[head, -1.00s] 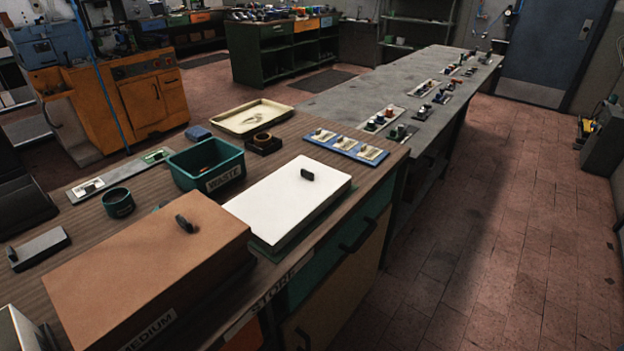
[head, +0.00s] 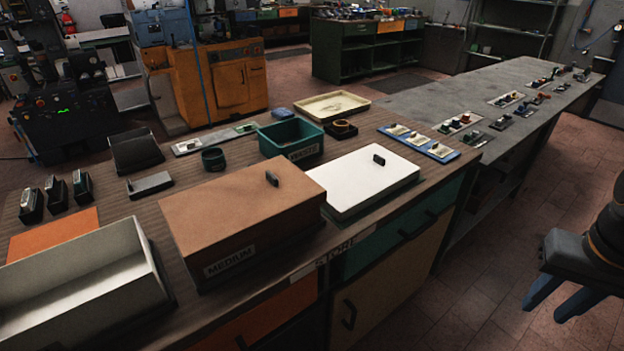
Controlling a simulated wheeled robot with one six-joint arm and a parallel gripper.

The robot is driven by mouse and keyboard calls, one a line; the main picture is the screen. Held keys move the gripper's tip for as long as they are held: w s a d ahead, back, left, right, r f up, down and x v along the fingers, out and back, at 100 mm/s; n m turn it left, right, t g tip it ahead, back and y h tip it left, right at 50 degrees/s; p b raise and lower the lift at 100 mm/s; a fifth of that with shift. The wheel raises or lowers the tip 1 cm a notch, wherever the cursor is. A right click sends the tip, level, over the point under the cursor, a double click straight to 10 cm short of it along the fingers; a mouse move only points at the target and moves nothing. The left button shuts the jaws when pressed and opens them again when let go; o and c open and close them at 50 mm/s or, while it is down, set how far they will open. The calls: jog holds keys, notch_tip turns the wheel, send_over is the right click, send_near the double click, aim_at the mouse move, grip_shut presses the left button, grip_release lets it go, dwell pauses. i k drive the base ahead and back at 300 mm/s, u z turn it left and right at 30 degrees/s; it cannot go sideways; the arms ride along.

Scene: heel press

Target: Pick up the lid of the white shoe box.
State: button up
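A flat white lid (head: 350,188) with a dark upright knob (head: 379,160) lies on the wooden bench, right of the brown box. A dark green edge shows beneath it. An open white box (head: 135,278) without a cover stands at the lower left, cut by the picture's edge, and its visible inside looks empty. My gripper (head: 562,305) is at the right edge, over the floor and clear of the bench, well to the right of the lid. Its two blue fingers are apart with nothing seen between them.
A brown box (head: 240,205) marked MEDIUM, with a dark knob, stands between the open box and the lid. A green WASTE bin (head: 290,139), a cream tray (head: 333,106) and a blue tray (head: 418,143) sit behind the lid. Floor right of the bench is clear.

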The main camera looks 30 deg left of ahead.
aim_at(353, 182)
jog(key=u, duration=0.1)
jog(key=i, duration=1)
